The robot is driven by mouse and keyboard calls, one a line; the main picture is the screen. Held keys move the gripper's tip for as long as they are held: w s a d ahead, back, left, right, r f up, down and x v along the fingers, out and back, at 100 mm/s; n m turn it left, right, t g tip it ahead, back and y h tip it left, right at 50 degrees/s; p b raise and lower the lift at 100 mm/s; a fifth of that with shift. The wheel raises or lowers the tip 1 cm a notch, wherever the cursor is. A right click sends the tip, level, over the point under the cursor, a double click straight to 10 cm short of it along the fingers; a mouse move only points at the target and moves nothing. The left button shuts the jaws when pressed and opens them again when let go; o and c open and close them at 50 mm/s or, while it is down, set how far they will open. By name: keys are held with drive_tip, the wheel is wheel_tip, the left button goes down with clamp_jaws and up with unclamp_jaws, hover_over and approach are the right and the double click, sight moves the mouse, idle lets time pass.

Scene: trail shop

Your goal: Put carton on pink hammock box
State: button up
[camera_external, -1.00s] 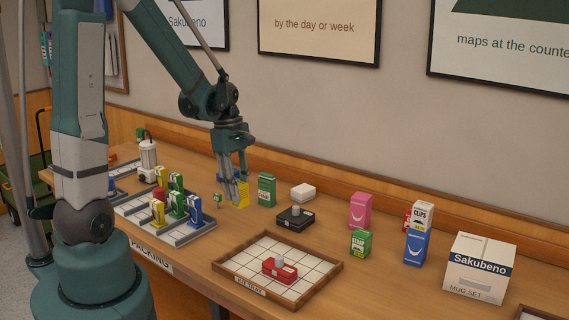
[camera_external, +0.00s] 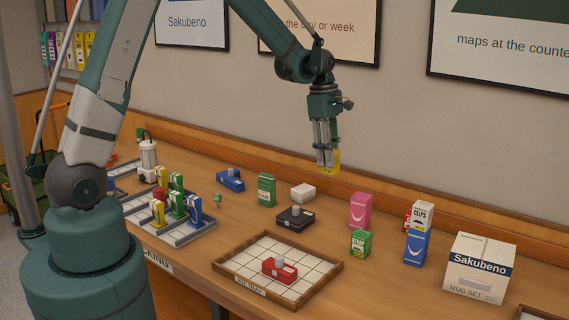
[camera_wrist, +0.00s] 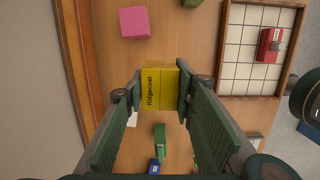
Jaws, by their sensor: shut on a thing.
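The yellow carton (camera_external: 335,168), lettered "Ridgecoat", is in my gripper (camera_external: 326,158), up in the air above the table. In the wrist view my gripper (camera_wrist: 160,92) is shut on the carton (camera_wrist: 160,87), with a finger on each side of it. The pink hammock box (camera_external: 360,211) stands upright on the table, to the right of and below my gripper. Its top is bare. In the wrist view the pink box (camera_wrist: 135,21) lies ahead of the carton, slightly left, apart from it.
A small green box (camera_external: 360,243) stands just in front of the pink box. A blue box (camera_external: 417,248) with a "CLIPS" box (camera_external: 423,216) on top stands to the right. The wooden kit tray (camera_external: 334,276) holds a red item. A white box (camera_external: 303,192) lies to the left.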

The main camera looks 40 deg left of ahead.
drive_tip(key=w+d+r+p, duration=0.2)
drive_tip(key=w+d, duration=0.3)
drive_tip(key=d, duration=0.4)
drive_tip(key=shift+w+d, duration=0.3)
drive_tip(key=shift+d, duration=0.05)
drive_tip(key=shift+f, duration=0.15)
approach(364, 197)
drive_tip(key=shift+w+d+f+p, duration=0.1)
drive_tip(key=shift+w+d+p, duration=0.1)
drive_tip(key=shift+p, duration=0.2)
drive_tip(key=shift+f, duration=1.9)
drive_tip(key=shift+f, duration=0.15)
drive_tip(key=o, duration=0.9)
